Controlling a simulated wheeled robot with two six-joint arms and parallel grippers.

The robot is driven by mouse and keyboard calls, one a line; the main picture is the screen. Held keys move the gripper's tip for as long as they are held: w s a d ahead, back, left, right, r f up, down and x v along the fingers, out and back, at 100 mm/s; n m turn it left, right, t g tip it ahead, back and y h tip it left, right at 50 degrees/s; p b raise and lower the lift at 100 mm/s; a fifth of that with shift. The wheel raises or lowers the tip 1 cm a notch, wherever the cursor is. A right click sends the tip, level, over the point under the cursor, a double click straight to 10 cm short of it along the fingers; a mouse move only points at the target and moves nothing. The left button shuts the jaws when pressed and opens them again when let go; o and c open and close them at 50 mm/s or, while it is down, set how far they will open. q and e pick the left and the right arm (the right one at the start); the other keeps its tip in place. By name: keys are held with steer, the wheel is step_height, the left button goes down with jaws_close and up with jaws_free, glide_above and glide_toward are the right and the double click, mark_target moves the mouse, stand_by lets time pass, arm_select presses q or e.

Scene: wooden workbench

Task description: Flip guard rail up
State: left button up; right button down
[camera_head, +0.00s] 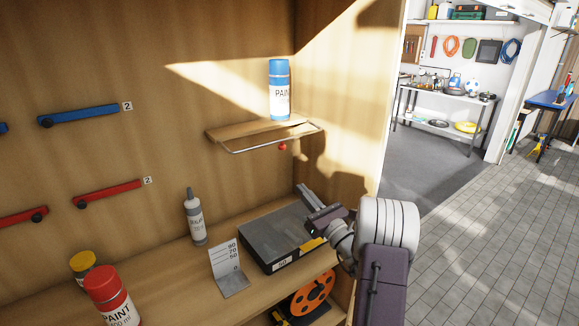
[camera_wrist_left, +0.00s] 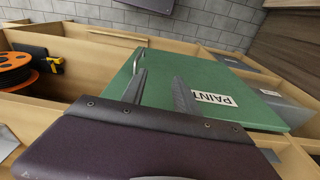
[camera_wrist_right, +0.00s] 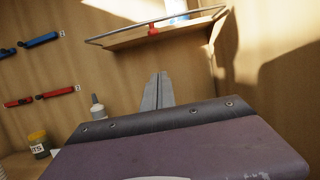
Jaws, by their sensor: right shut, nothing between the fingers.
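The guard rail (camera_head: 275,143) is a thin metal bar along the front of a small wooden shelf (camera_head: 245,130) on the back wall. It hangs out at about the shelf's front edge; its exact angle is hard to tell. A red knob (camera_head: 282,147) sits near its middle. In the right wrist view the rail (camera_wrist_right: 120,34) and red knob (camera_wrist_right: 153,31) are above the fingers. My right gripper (camera_head: 304,190) is shut and empty, below the shelf and apart from the rail. My left gripper (camera_wrist_left: 160,80) is open and empty, seen only in its wrist view.
A blue paint can (camera_head: 279,95) stands on the small shelf. Below are a grey bottle (camera_head: 195,218), a dark box (camera_head: 275,240), a number card (camera_head: 227,268) and a red paint can (camera_head: 108,295). A green panel (camera_wrist_left: 205,95) marked PAINT lies beyond my left fingers.

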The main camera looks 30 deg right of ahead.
mark_target(282, 144)
steer(key=w+r+p, duration=0.4)
steer(key=w+r, duration=0.3)
steer(key=w, duration=0.1)
steer(key=shift+w+a+p, duration=0.25)
steer(key=shift+a+p, duration=0.05)
steer(key=shift+a, duration=0.05)
steer(key=shift+r, duration=0.1)
